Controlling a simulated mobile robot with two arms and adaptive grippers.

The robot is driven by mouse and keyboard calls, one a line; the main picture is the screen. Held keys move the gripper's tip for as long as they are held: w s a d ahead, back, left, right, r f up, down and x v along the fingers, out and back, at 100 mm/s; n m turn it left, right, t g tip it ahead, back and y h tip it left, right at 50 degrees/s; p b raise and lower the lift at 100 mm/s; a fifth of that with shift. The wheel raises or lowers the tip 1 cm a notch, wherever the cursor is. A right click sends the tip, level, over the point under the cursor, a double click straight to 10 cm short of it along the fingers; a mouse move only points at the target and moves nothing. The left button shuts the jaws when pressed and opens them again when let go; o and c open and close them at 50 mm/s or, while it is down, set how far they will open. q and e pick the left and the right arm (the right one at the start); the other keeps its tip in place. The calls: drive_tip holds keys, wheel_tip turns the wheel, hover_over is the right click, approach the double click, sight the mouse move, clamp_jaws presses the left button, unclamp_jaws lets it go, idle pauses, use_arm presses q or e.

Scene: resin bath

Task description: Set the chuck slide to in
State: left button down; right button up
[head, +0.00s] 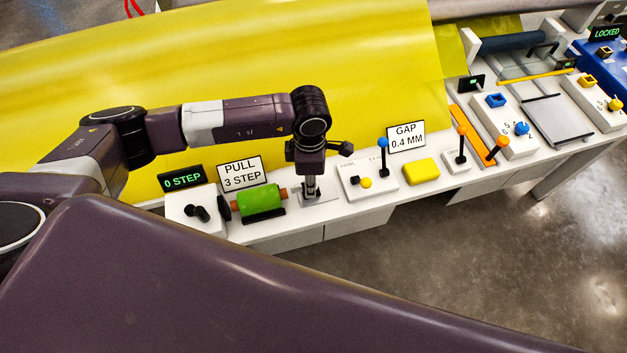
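My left gripper (311,190) points down over a small grey plate (326,197) on the white bench, just right of a green roll with orange ends (262,198). Its fingers are small and partly covered by my wrist, so I cannot tell whether they are open, or shut on a knob. The small plate looks like the chuck slide, but no label on it is readable and its position is hidden by the gripper. A black disc (224,207) stands at the roll's left end. My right gripper is not in view.
Signs read "0 STEP" (181,178), "PULL 3 STEP" (240,174) and "GAP 0.4 MM" (406,136). A white box with a blue-topped lever (384,160) and a yellow block (421,172) stand to the right. A yellow sheet (370,80) spreads behind the bench.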

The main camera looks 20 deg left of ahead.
use_arm(q)
drive_tip(key=s+a, duration=0.1)
drive_tip(key=a, duration=0.1)
drive_tip(key=shift+s+a, duration=0.35)
drive_tip(key=shift+a, duration=0.05)
drive_tip(key=c, duration=1.7)
unclamp_jaws()
drive_tip(key=shift+s, duration=0.1)
drive_tip(key=shift+o, duration=0.2)
drive_tip(key=shift+r, duration=0.25)
wheel_tip(320, 180, up, 12)
drive_tip(key=shift+f, duration=0.25)
